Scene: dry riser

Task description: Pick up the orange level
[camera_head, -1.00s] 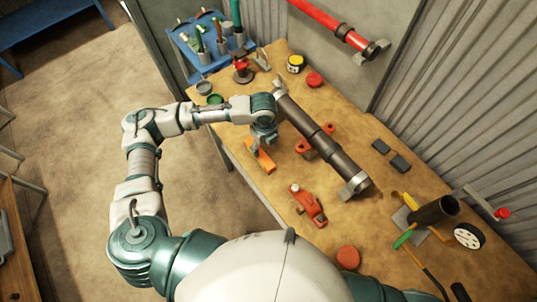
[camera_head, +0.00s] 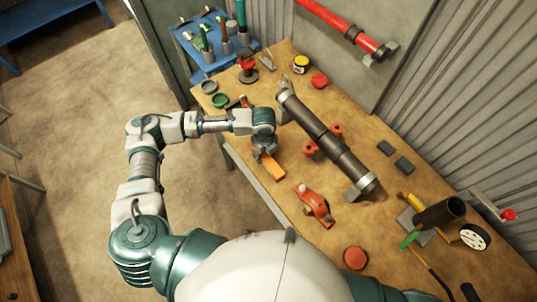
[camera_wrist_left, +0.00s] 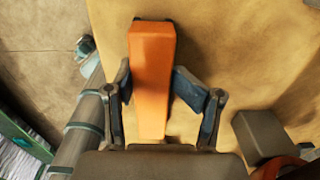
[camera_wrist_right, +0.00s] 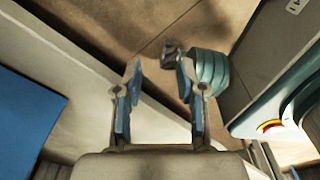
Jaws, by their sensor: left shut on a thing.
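The orange level (camera_head: 273,168) is at the bench's near-left edge in the head view, its upper end covered by my gripper. In the left wrist view the level (camera_wrist_left: 152,75) runs lengthwise between my fingers. My left gripper (camera_wrist_left: 151,84) is shut on it, one finger against each side. It also shows in the head view (camera_head: 263,151). Whether the level touches the bench top cannot be told. My right gripper (camera_wrist_right: 158,72) shows only in its wrist view, open with nothing between its fingers.
A dark pipe (camera_head: 325,135) lies across the wooden bench (camera_head: 330,85) right of my left gripper. An orange-red tool (camera_head: 314,204) lies nearer. A green-lidded tin (camera_head: 220,101) stands beyond my forearm. A blue tool rack (camera_head: 205,70) stands at the bench's far end.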

